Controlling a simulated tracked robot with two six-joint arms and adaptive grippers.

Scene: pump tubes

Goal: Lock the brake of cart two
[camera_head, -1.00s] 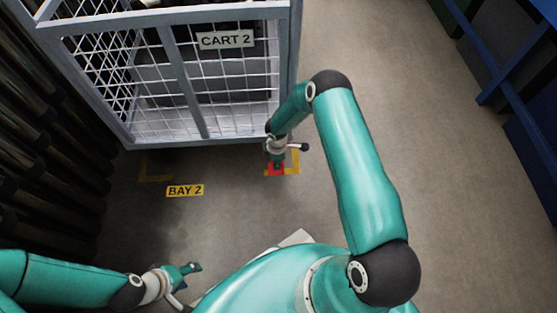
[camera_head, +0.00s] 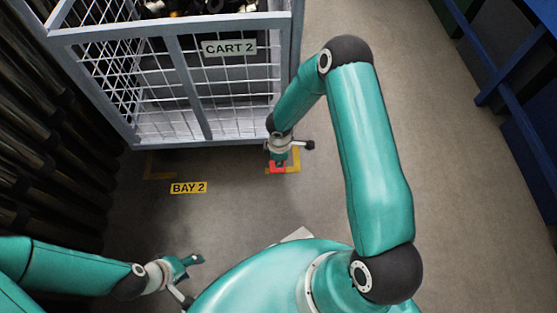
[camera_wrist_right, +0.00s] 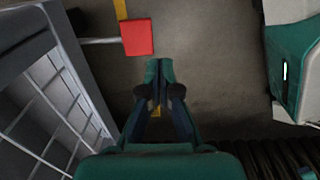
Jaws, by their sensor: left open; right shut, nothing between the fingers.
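Cart two (camera_head: 205,137) is a grey wire-mesh cart with a "CART 2" plate, standing at the upper left in the head view. A red brake pedal (camera_head: 277,170) shows low at its near right corner, partly covered by my right gripper. In the right wrist view the red pedal (camera_wrist_right: 137,37) sits on a thin grey bar from the cart. My right gripper (camera_wrist_right: 159,68) is shut and empty, its tips just beside the pedal in that view; contact cannot be told. It also shows in the head view (camera_head: 279,158). My left gripper (camera_head: 191,280) is open and empty at the lower left.
Dark tubes (camera_head: 45,150) stand along the left side. A blue frame (camera_head: 500,75) is at the right. The floor between cart and frame is clear.

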